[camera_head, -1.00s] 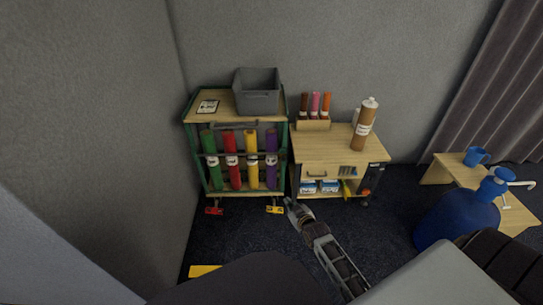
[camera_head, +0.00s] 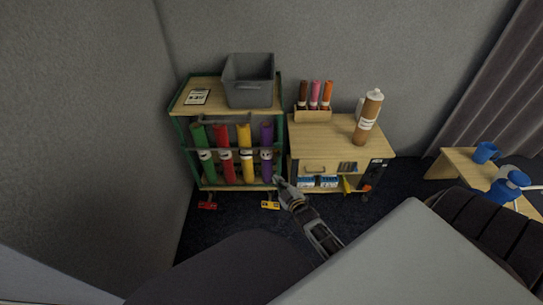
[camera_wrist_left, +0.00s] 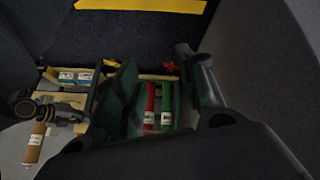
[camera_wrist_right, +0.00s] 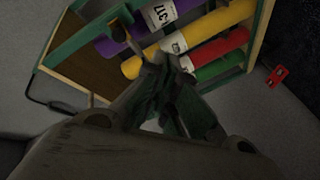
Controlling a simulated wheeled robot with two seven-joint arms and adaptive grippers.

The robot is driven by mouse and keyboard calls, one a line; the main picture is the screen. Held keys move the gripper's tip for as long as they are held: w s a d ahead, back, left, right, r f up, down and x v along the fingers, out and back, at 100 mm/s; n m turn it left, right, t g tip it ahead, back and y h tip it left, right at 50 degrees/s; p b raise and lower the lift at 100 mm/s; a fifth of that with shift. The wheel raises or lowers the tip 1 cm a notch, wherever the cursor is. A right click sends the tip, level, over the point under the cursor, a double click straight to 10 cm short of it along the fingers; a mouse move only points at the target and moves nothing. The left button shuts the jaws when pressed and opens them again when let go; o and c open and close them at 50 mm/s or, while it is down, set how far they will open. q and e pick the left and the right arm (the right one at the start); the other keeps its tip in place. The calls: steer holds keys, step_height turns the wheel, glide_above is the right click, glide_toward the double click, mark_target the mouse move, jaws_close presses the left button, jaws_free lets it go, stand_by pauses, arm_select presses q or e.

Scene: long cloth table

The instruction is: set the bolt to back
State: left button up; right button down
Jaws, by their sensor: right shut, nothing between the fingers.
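Several cloth rolls stand side by side in the green-framed rack (camera_head: 278,100): green (camera_head: 198,140), red (camera_head: 222,140), yellow (camera_head: 245,140) and purple (camera_head: 266,140), each with a white label. I cannot tell which is the bolt. My right gripper (camera_head: 277,181) is shut and empty, at the rack's lower right front near the purple roll's foot. In the right wrist view its fingertips (camera_wrist_right: 168,62) overlap the yellow roll (camera_wrist_right: 210,35); contact is unclear. My left gripper (camera_wrist_left: 160,75) shows only in its wrist view, fingers apart, with the red roll (camera_wrist_left: 149,105) and green roll (camera_wrist_left: 166,108) beyond.
A grey bin (camera_head: 248,82) and labelled card (camera_head: 198,97) sit on the rack top. Red (camera_head: 207,205) and yellow (camera_head: 270,205) pieces sit at the rack's feet. A low bench (camera_head: 455,165) stands right.

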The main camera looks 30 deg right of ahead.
arm_select(q)
steer(key=shift+s+a+f+g, duration=0.1)
steer(key=shift+s+f+g, duration=0.25)
steer(key=shift+s, duration=0.1)
arm_select(e)
steer(key=r+n+t, duration=0.2)
steer(key=r+n, duration=0.1)
steer(key=a+r+n+t, duration=0.1)
steer(key=r, duration=0.1)
steer(key=shift+w+r+n+y, duration=0.1)
steer(key=shift+r+n+y, duration=0.05)
steer(key=shift+n+y, duration=0.2)
steer(key=shift+w, duration=0.15)
